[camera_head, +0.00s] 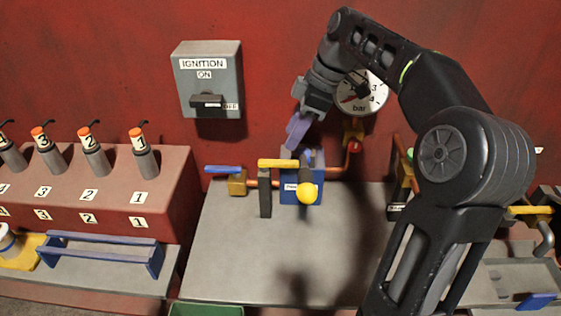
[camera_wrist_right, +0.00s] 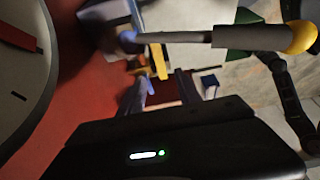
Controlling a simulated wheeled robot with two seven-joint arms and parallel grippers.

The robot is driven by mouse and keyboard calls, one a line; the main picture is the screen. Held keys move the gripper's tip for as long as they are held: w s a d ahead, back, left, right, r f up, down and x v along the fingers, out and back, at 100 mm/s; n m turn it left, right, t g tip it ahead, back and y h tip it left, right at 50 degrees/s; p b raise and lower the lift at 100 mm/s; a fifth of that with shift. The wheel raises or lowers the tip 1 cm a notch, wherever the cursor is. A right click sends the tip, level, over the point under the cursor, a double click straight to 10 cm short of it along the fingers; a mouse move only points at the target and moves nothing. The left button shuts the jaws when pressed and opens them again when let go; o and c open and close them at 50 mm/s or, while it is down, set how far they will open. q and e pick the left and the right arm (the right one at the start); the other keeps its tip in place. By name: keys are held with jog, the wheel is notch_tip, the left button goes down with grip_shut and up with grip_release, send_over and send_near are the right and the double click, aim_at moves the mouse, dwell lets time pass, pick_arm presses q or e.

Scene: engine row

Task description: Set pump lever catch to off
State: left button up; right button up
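The pump (camera_head: 290,190) is a blue box with a small white label, standing on the grey bench. Its lever ends in a yellow ball (camera_head: 307,193), which also shows with its dark grip in the wrist view (camera_wrist_right: 300,38). A yellow bar (camera_head: 277,163), seemingly the catch, lies level atop a dark post (camera_head: 265,195) and points right towards the lever. Yellow parts (camera_wrist_right: 158,62) show blurred beyond my fingers in the wrist view. My right gripper (camera_head: 293,143) is above the pump, pointing down; its fingers (camera_wrist_right: 162,88) are apart with nothing visibly held. My left gripper is out of view.
A round pressure gauge (camera_head: 361,93) is on the red wall behind my right wrist. A blue-handled valve (camera_head: 223,169) and copper pipe are beside the pump. The ignition box (camera_head: 207,80) hangs upper left. The bench (camera_head: 235,265) is clear in front.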

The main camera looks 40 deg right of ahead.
aim_at(277, 161)
jog(key=b+x, duration=0.5)
jog(key=shift+f, duration=0.2)
jog(key=shift+w+a+f, duration=0.1)
jog(key=shift+a+f, duration=0.05)
jog(key=shift+f, duration=0.1)
jog(key=shift+x, duration=0.85)
grip_shut()
dwell(0.8)
